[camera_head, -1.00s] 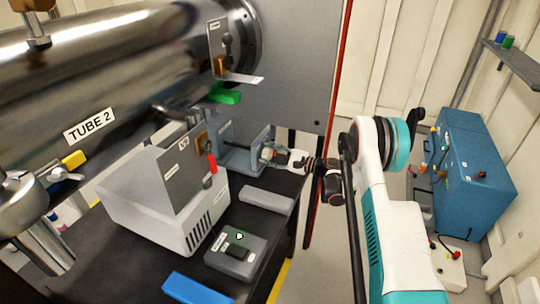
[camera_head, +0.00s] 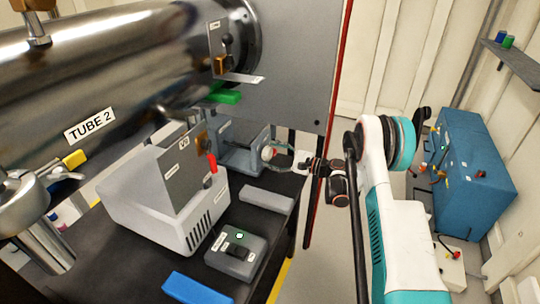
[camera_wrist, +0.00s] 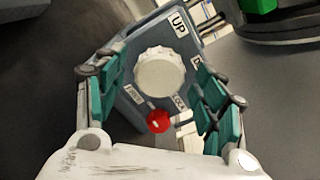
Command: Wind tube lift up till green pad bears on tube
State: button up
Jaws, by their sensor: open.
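The steel tube (camera_head: 120,60), labelled TUBE 2, spans the upper left of the head view. The green pad (camera_head: 224,97) sits under its right end; whether it touches the tube I cannot tell. It also shows at the wrist view's top edge (camera_wrist: 258,5). Below it is the grey lift box (camera_head: 233,157). Its round white knob (camera_wrist: 160,73) has the label UP beside it. A red-tipped lever (camera_wrist: 158,121) sits near the FREE and LOCK labels. My gripper (camera_head: 276,156) is open, its teal fingers (camera_wrist: 163,95) apart on either side of the knob, with gaps visible.
On the black bench stand a light grey unit (camera_head: 150,205) with a red handle, a grey switch box (camera_head: 236,255), a grey block (camera_head: 267,199) and a blue block (camera_head: 188,288). A grey panel (camera_head: 300,70) stands behind. A blue cabinet (camera_head: 475,170) is at right.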

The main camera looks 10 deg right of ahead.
jog(key=v, duration=1)
jog(key=shift+d, duration=0.1)
jog(key=n+p, duration=0.1)
jog(key=p, duration=0.1)
jog(key=d+n+p, duration=0.1)
jog(key=p, duration=0.1)
jog(key=shift+s+d+r+n, duration=0.1)
jog(key=shift+s+d+n, duration=0.2)
jog(key=shift+s, duration=0.1)
jog(key=shift+a, duration=0.2)
jog(key=b+x, duration=0.1)
jog(key=x, duration=0.3)
jog(key=b+x, duration=0.1)
jog(key=x, duration=0.3)
jog(key=b+x, duration=0.1)
jog(key=x, duration=0.3)
jog(key=shift+w+a+f+b, duration=0.1)
jog(key=shift+f+b, duration=0.2)
jog(key=shift+b, duration=0.1)
jog(key=shift+w+a+r, duration=0.1)
jog(key=shift+w+a, duration=0.25)
jog(key=shift+a, duration=0.1)
